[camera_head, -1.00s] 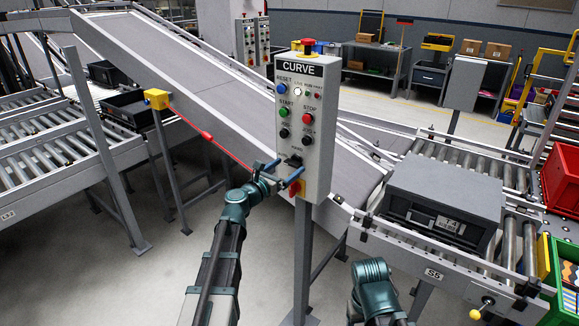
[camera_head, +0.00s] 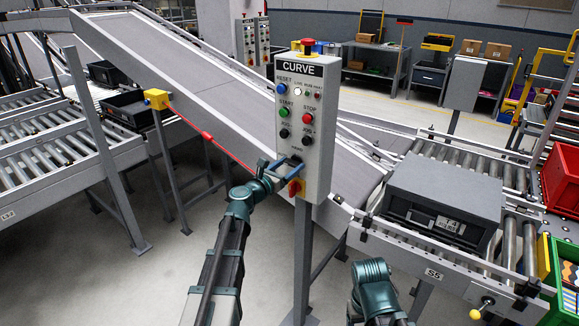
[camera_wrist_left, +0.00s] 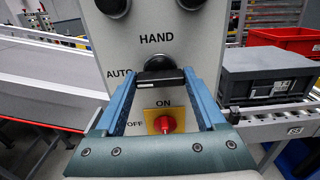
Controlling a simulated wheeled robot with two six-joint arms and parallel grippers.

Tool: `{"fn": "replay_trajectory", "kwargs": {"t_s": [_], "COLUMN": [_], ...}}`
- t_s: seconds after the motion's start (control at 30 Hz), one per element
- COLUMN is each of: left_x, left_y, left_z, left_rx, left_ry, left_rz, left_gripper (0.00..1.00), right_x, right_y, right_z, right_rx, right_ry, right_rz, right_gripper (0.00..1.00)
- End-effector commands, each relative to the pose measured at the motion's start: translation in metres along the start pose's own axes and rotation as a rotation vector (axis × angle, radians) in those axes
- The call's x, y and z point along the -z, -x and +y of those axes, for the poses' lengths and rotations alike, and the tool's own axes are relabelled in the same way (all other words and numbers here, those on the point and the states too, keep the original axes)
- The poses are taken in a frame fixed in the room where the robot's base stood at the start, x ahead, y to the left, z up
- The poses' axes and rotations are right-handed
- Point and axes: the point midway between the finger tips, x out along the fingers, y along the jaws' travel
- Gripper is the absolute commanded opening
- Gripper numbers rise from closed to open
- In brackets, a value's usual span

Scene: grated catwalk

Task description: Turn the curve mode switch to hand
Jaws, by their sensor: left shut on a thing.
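The grey CURVE control box (camera_head: 305,130) stands on a post in the middle of the head view. Its mode switch, a black knob (camera_wrist_left: 159,64), shows in the left wrist view below the word HAND, with AUTO to its left. My left gripper (camera_head: 280,168) reaches the lower face of the box. In the wrist view its blue fingers (camera_wrist_left: 158,78) are shut on the knob, one on each side. The knob's dark bar lies about level between the fingertips, and its pointer cannot be made out.
A red rotary switch (camera_wrist_left: 165,124) on a yellow plate sits just below the knob. Buttons and a red emergency stop (camera_head: 307,46) are above. A sloping conveyor (camera_head: 190,75) runs behind the box. A grey tote (camera_head: 445,200) sits on rollers at right.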

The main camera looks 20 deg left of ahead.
Motion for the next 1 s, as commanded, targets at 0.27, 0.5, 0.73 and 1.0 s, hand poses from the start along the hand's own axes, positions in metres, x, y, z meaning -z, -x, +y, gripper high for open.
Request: {"fn": "replay_trajectory", "kwargs": {"t_s": [0.27,0.5,0.73,1.0], "left_x": [0.0001,0.0001,0.0002,0.0005], "left_y": [0.0002,0.0002,0.0003,0.0003], "left_z": [-0.0001,-0.0004,-0.0007,-0.0011], "left_rx": [0.000,0.000,0.000,0.001], "left_ry": [-0.037,-0.186,-0.401,-0.658], "left_rz": [0.000,0.000,0.000,0.000], "left_gripper": [0.17,0.17,0.17,0.17], "right_x": [0.0000,0.0000,0.0000,0.0000], "right_y": [0.0000,-0.0001,-0.0002,-0.0004], "right_z": [0.0000,0.0000,0.0000,0.0000], "right_rx": [0.000,0.000,0.000,0.000], "right_ry": [0.000,0.000,0.000,0.000], "right_rz": [0.000,0.000,0.000,0.000], "right_gripper": [0.71,0.71,0.71,0.71]}}
